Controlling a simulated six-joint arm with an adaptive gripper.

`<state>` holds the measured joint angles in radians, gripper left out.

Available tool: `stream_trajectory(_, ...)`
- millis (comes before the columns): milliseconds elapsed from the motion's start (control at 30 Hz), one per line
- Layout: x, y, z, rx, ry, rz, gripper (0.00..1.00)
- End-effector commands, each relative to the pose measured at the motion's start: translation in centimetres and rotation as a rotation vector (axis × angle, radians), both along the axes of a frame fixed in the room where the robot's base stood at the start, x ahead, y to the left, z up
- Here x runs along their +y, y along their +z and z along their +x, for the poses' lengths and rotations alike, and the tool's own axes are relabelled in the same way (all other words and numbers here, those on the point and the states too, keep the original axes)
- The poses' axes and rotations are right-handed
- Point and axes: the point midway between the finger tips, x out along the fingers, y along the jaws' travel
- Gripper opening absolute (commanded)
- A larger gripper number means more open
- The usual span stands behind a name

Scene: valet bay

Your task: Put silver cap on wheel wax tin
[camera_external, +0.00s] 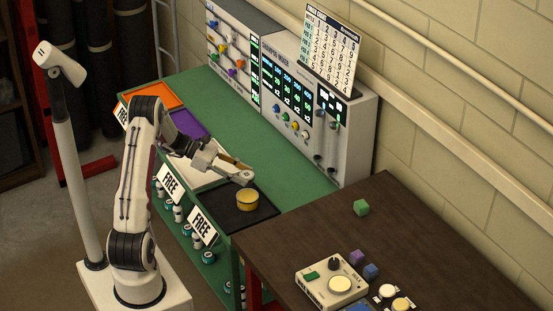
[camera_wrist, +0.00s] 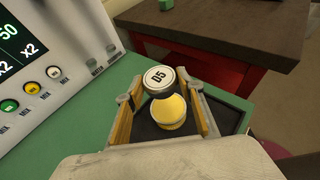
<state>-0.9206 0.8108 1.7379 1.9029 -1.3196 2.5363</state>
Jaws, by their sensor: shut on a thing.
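The silver cap (camera_wrist: 160,76) has a pale round top marked "D5" and a dark side. My gripper (camera_wrist: 163,90) is shut on it, with one finger at each side, in the wrist view. The cap also shows at the end of my gripper (camera_external: 240,178) in the external view. The yellow wheel wax tin (camera_external: 247,201) stands upright on a black mat (camera_external: 262,212). It also shows in the wrist view (camera_wrist: 168,116), partly hidden behind the cap. The cap appears held above the tin and apart from it.
An orange tray (camera_external: 158,97), a purple tray (camera_external: 188,124) and a white tray (camera_external: 190,178) line the green bench (camera_external: 285,165). A grey control panel (camera_external: 350,148) stands along the back. A brown table (camera_external: 420,235) adjoins on the right, with a green block (camera_external: 361,208) on it.

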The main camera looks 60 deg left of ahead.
Motion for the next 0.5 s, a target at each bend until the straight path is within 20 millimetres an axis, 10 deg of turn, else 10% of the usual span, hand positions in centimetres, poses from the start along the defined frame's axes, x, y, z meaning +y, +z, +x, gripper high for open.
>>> stream_trajectory(500, 0.0, -2.8, 0.0, -0.001, 0.001, 0.001, 0.16)
